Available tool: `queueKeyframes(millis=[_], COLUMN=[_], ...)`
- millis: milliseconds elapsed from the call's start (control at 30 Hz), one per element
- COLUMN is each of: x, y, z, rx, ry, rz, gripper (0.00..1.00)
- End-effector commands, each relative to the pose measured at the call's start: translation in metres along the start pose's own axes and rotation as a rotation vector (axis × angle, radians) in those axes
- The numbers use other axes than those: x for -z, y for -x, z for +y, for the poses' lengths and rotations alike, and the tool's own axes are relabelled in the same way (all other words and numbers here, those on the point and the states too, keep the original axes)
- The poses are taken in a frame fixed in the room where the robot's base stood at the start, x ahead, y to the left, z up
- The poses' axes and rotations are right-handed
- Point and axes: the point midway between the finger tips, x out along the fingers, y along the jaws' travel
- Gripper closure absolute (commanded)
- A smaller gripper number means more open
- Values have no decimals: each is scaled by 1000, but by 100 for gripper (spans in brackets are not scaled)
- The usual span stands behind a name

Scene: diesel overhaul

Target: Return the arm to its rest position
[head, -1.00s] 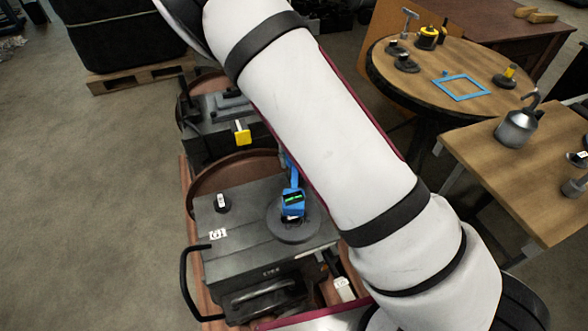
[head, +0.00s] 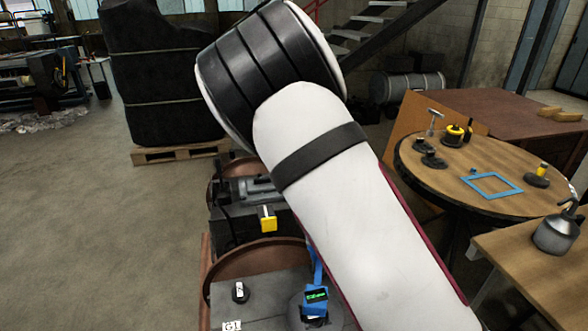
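My arm (head: 350,200) rises through the middle of the head view, white with dark bands, and bends at a large black-ringed joint near the top. My gripper is not visible; the far part of the arm is hidden or out of frame. Below and left of the arm stands the engine block marked G1 (head: 250,290). A blue device with a green display (head: 316,296) sits on its round dark part. A yellow-tipped piece (head: 267,219) shows on the dark unit behind.
A round wooden table (head: 450,172) at right holds a blue square frame (head: 492,185) and small tools. A second table (head: 520,262) bears a metal oil can (head: 556,233). A large black wrapped load (head: 160,80) stands on a pallet (head: 180,153).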

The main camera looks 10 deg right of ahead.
Motion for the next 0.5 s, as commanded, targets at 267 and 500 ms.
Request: queueKeyframes(millis=[267,500], x=[23,63], y=[41,102], z=[-7,-18], rx=[-95,-214], ry=[284,776], rz=[20,-24], gripper=[63,63])
